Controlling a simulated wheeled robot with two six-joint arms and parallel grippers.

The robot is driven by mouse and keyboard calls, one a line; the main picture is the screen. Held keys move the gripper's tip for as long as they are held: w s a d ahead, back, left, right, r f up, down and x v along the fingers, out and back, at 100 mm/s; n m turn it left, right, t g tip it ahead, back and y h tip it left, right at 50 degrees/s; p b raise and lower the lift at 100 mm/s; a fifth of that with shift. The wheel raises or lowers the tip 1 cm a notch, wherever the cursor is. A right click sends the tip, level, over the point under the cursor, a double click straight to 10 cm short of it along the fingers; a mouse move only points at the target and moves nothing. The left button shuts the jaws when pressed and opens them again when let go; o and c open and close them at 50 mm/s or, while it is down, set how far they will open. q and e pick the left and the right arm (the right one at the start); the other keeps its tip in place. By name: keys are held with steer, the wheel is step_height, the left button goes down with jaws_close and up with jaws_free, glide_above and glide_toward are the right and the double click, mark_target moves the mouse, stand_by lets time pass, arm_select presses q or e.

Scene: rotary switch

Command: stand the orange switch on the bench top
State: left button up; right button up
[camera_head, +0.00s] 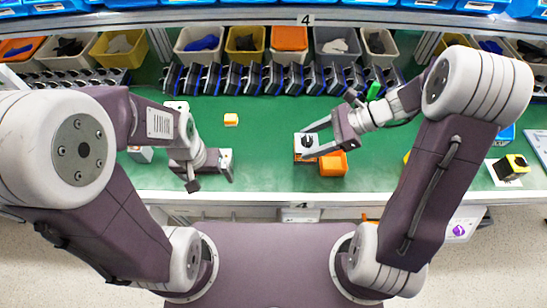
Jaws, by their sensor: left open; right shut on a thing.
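The orange switch (307,142) shows a pale face with a black knob, and a strip of orange shows at its lower edge. My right gripper (309,144) reaches in from the right and is shut on it, one finger on either side. Whether its underside touches the green bench top (262,150) is hidden. An orange block (333,164) lies just right of and below the switch, partly behind a finger; I cannot tell whether they touch. My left gripper (210,179) is open and empty over the front left of the bench.
A row of dark holders (270,78) and bins (290,40) line the back. A yellow-and-black item (511,167) stands at the right. The bench between the grippers is clear.

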steer(key=x, duration=0.4)
steer(key=w+b+x, duration=0.1)
steer(key=x, duration=0.3)
steer(key=f+x, duration=0.1)
steer(key=x, duration=0.3)
steer(key=shift+w+d+f+b, duration=0.2)
steer(key=shift+w+b, duration=0.15)
steer(key=shift+b, duration=0.05)
steer(key=shift+w+f, duration=0.1)
steer(key=o, duration=1.4)
steer(key=shift+f, duration=0.15)
